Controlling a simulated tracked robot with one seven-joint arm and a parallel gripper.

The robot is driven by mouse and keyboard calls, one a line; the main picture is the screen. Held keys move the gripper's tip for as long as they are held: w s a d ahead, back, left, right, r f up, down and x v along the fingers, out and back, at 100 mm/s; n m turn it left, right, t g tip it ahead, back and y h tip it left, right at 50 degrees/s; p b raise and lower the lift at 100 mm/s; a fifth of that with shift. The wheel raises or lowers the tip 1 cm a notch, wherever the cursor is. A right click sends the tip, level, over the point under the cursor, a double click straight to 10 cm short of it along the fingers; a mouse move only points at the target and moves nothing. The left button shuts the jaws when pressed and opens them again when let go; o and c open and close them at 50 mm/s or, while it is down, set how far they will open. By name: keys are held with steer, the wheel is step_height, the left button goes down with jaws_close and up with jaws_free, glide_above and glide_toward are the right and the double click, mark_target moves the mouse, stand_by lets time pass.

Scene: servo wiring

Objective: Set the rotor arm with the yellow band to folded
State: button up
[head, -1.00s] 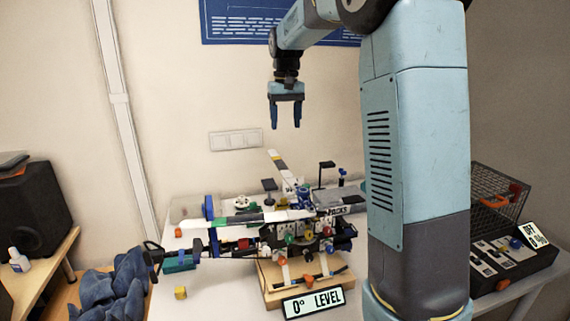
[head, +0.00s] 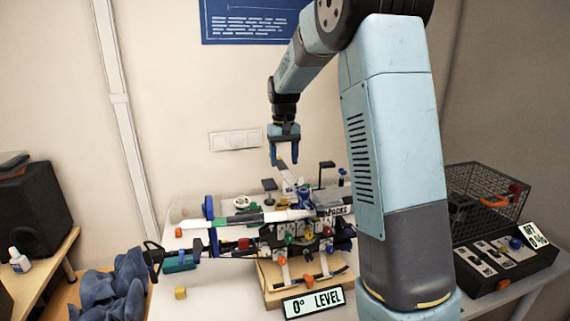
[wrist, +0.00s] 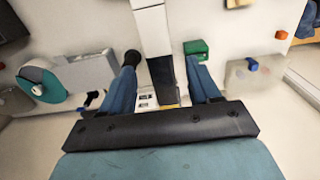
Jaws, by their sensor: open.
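The rotor arm with the yellow band (head: 287,172) is white with a dark section and points up and to the left from the middle of the drone-like assembly (head: 295,232). In the wrist view the arm (wrist: 156,45) runs between my fingers, with a sliver of its yellow band (wrist: 170,105) just above the gripper body. My gripper (head: 284,160) points down and is open, its blue fingers on either side of the arm's upper end. In the wrist view gaps show between the arm and both fingers. The band is hard to make out in the head view.
Another white rotor arm with a green band (head: 243,221) extends left. The assembly stands on a wooden block with a "0° LEVEL" sign (head: 313,302). A wire basket (head: 487,193) and a dark switch box (head: 505,262) are at the right.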

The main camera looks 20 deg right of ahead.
steer(key=shift+f, duration=1.1)
steer(key=shift+c, duration=0.3)
